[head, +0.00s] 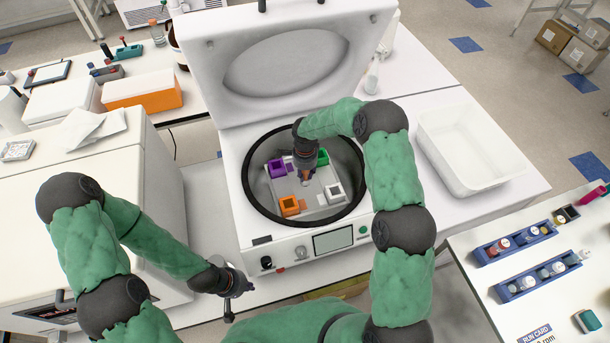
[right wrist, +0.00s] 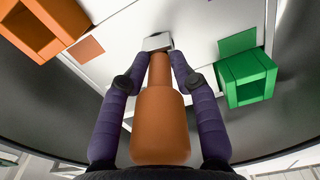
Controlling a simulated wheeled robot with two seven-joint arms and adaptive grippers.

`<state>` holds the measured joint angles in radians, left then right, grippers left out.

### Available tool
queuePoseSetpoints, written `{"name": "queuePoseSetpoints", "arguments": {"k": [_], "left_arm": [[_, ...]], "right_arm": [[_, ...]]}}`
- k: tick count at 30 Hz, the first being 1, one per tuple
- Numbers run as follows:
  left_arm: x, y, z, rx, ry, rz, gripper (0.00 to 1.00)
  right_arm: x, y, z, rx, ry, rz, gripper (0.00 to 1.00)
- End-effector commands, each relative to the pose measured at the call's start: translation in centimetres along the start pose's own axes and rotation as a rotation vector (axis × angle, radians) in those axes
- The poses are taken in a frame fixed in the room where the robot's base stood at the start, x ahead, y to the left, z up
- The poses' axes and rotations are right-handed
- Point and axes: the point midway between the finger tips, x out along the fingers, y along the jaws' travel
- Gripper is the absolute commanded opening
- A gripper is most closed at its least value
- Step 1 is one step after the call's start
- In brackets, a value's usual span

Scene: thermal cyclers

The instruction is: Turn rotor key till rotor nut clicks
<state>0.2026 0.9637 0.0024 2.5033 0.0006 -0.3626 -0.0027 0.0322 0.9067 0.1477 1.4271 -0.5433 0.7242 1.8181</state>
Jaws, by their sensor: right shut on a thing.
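The centrifuge (head: 312,245) stands open in the middle of the head view. Its rotor (head: 318,207) lies in the round bowl and carries purple, green, orange and white buckets. My right gripper (head: 306,174) reaches down over the rotor's middle. An orange tapered body fills the space between the fingers. The rotor nut is hidden below. My left gripper (head: 238,290) hangs empty in front of the centrifuge, fingers apart.
The raised lid (head: 285,75) stands behind the bowl, close to my right arm. A white tray (head: 465,150) stands to the right. A large white machine (head: 85,190) stands to the left. Blue tube racks (head: 535,280) lie on the table at lower right.

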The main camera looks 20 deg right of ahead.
Motion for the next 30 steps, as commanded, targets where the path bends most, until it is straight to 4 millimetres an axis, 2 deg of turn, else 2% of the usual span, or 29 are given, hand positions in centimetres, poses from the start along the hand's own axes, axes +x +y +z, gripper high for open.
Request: {"name": "queuePoseSetpoints", "arguments": {"k": [6,20,30], "left_arm": [[0.9,-0.3,0.0,0.000,0.000,0.000,0.00],[1.1,-0.4,0.0,0.000,0.000,0.000,0.00],[2.5,-0.9,-0.1,0.000,0.000,0.000,0.00]], "right_arm": [[0.0,-0.1,-0.1,0.066,0.001,-0.002,0.00],[-0.1,-0.1,-0.1,0.090,0.001,-0.002,0.00],[0.1,-0.1,0.0,0.201,0.000,-0.002,0.00]]}}
